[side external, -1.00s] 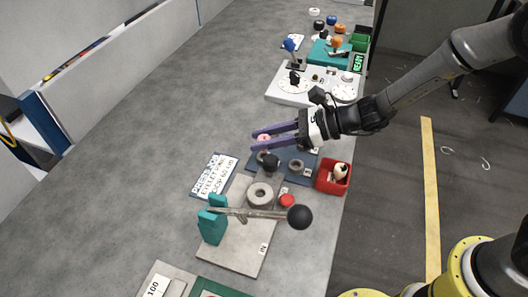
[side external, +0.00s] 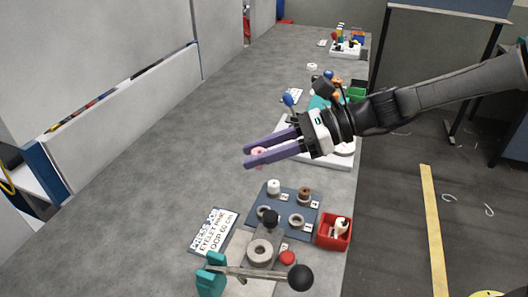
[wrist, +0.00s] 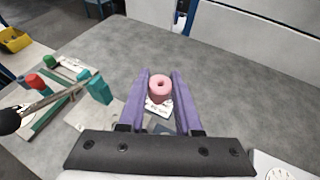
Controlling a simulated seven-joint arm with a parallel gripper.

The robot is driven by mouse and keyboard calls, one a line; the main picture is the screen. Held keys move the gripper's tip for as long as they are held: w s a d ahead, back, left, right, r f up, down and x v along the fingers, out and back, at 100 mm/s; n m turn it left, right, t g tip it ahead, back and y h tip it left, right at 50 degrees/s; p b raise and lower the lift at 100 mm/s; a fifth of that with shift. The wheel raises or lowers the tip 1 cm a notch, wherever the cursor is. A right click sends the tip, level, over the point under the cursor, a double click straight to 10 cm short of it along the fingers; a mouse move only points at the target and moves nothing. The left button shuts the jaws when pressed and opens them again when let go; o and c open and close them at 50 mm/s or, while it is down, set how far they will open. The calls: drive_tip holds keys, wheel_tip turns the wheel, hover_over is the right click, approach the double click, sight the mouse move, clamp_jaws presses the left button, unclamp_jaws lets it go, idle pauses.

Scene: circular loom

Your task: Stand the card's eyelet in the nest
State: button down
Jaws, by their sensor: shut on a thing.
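My gripper (side external: 248,156) is shut on a pink eyelet (side external: 258,152), a short ring held between the tips of its long purple fingers. In the wrist view the eyelet (wrist: 159,88) sits between the fingers with its hole facing the camera. It is high, beyond the blue tray (side external: 283,229). The card (side external: 213,232) lies flat left of the tray; its print seems to read eyelet pink. The round grey nest (side external: 262,250), apparently empty, is on the press plate nearer the camera, well apart from my gripper.
The tray holds a white eyelet (side external: 274,186), a brown one (side external: 304,194) and two empty-looking grey seats. A red bin (side external: 333,232) is at right.

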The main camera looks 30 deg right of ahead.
drive_tip(key=s+a+n+g, duration=0.4)
drive_tip(key=s+n+g, duration=0.1)
drive_tip(key=s, duration=0.3)
drive_tip(key=y, duration=0.1)
hover_over(260, 252)
drive_tip(key=shift+m, duration=0.3)
drive_tip(key=shift+f, duration=6.05)
drive_tip(key=shift+f, duration=0.45)
drive_tip(key=shift+f, duration=0.65)
drive_tip(key=c, duration=0.5)
unclamp_jaws()
